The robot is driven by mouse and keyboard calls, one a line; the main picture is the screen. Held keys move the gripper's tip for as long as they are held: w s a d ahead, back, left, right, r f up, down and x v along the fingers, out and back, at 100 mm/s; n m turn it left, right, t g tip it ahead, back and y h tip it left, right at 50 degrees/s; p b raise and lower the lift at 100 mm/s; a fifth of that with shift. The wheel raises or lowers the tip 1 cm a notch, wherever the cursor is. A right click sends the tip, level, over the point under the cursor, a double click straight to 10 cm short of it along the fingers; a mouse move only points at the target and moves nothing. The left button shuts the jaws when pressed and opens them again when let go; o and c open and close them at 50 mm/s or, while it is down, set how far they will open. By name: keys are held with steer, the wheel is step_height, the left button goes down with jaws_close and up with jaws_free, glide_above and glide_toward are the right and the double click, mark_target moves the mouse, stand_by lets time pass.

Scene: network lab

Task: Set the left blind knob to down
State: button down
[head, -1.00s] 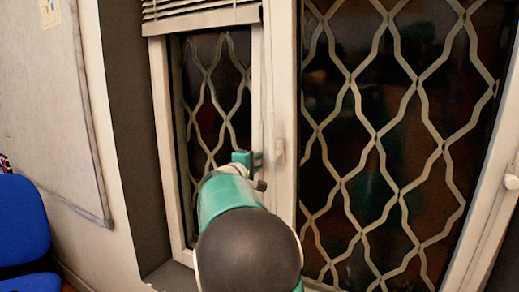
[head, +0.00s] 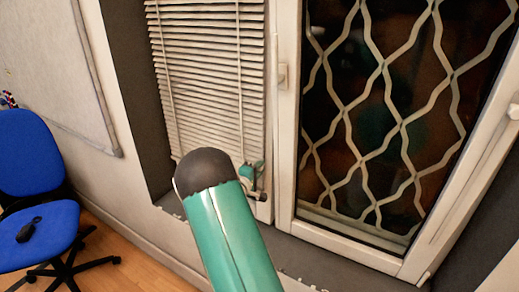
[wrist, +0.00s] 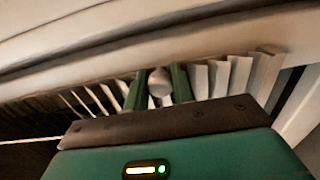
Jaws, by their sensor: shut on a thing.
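The left blind (head: 205,85) is lowered over the left window, with its slats covering nearly all of the pane in the head view. My gripper (head: 255,180) is low at the blind's right edge, beside the window frame, and partly hidden behind my arm. In the wrist view, my gripper (wrist: 160,88) has its two green fingers on either side of a pale rounded knob (wrist: 160,80) and is shut on it. Blind slats (wrist: 225,78) stand close behind the fingers. The knob cannot be made out clearly in the head view.
A right window (head: 385,120) with a lattice grille has no blind over it. A window handle (head: 283,76) sits on the frame between the windows. A blue chair (head: 35,200) with a dark object on its seat stands at the left, on a wooden floor (head: 120,250).

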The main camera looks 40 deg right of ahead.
steer(key=shift+a+f, duration=0.15)
steer(key=shift+f, duration=2)
steer(key=shift+f, duration=0.1)
steer(key=c, duration=1.2)
jaws_free()
steer(key=shift+w+f, duration=0.1)
steer(key=v, duration=1.3)
steer(key=shift+s+a+r, duration=0.25)
steer(key=shift+a+r, duration=0.05)
steer(key=shift+a, duration=0.05)
